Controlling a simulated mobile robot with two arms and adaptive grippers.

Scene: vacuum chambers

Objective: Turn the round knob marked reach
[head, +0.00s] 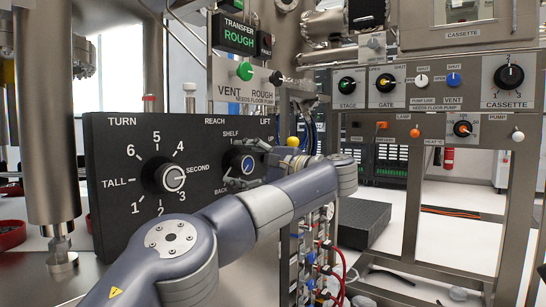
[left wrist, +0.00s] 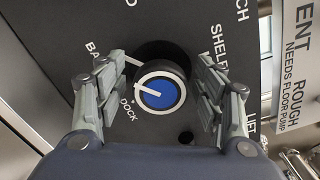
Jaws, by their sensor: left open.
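The reach knob (left wrist: 172,103) is round, with a blue face, a pale ring and a white pointer line. In the left wrist view the line points left, between the partly hidden BACK label and DOCK. The knob also shows in the head view (head: 249,164), on the black panel (head: 110,150) under the words REACH and SHELF. My left gripper (left wrist: 155,78) is open, its grey fingers on either side of the knob with gaps visible. In the head view the left gripper (head: 243,177) is at the knob, partly hidden by my arm. My right gripper is out of view.
A larger black TURN knob (head: 170,177) with numbered marks sits left on the same panel. A VENT/ROUGH plate (head: 245,85) with green and black knobs stands above. A metal cassette panel (head: 430,80) is at right. A steel column (head: 45,110) stands at left.

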